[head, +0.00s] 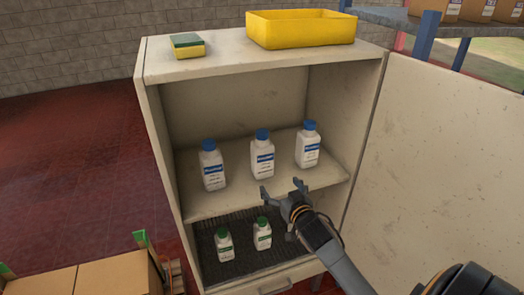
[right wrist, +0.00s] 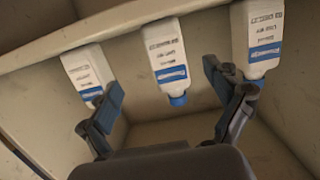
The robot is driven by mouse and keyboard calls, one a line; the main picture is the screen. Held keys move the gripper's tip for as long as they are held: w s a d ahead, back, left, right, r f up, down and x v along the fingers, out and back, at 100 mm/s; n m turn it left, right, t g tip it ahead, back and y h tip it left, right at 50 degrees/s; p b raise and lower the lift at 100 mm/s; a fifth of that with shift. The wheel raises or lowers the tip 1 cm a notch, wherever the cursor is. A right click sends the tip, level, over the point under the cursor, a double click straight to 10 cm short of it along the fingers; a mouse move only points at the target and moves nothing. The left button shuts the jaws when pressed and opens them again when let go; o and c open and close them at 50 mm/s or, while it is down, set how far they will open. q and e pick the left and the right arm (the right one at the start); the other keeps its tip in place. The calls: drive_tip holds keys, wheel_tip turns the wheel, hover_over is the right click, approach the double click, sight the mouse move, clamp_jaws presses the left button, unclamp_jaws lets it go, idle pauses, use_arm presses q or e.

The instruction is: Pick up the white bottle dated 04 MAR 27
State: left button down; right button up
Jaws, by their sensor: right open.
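Three white bottles with blue caps and blue-banded labels stand upright on the cabinet's middle shelf: a left one (head: 212,168), a middle one (head: 262,157) and a right one (head: 308,147). The dates are too small to read, so I cannot tell which is 04 MAR 27. My right gripper (head: 282,188) is open and empty, in front of the shelf, low between the middle and right bottles. In the right wrist view, the bottles appear upside down; the middle one (right wrist: 165,52) shows between the open fingers (right wrist: 162,82), beyond them. My left gripper is not in view.
Two smaller green-capped bottles (head: 224,245) stand on the dark lower level. The cabinet (head: 160,150) has side walls and an open door (head: 445,165) at right. A yellow bin (head: 300,30) and a sponge (head: 187,47) sit on top. Cardboard boxes (head: 115,275) stand at lower left.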

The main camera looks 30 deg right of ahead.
drive_tip(key=t, duration=0.1)
approach(265, 146)
drive_tip(key=shift+h, duration=0.3)
drive_tip(key=x, duration=0.3)
drive_tip(key=p+x, duration=0.1)
drive_tip(key=x, duration=0.2)
drive_tip(key=shift+w+d+f, duration=0.1)
drive_tip(key=shift+d+f, duration=0.05)
drive_tip(key=shift+d, duration=0.1)
drive_tip(key=shift+a+p+x, duration=0.2)
drive_tip(key=shift+p+x, duration=0.3)
drive_tip(key=shift+x, duration=1.05)
drive_tip(key=shift+a+p+x, duration=0.25)
drive_tip(key=shift+p+x, duration=0.2)
drive_tip(key=shift+x, duration=1.05)
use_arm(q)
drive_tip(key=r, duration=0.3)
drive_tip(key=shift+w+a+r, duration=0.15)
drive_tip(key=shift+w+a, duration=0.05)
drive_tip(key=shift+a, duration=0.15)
use_arm(e)
drive_tip(key=shift+w, duration=0.1)
drive_tip(key=shift+c, duration=0.5)
drive_tip(key=c, duration=1.8)
drive_tip(key=shift+d, duration=0.1)
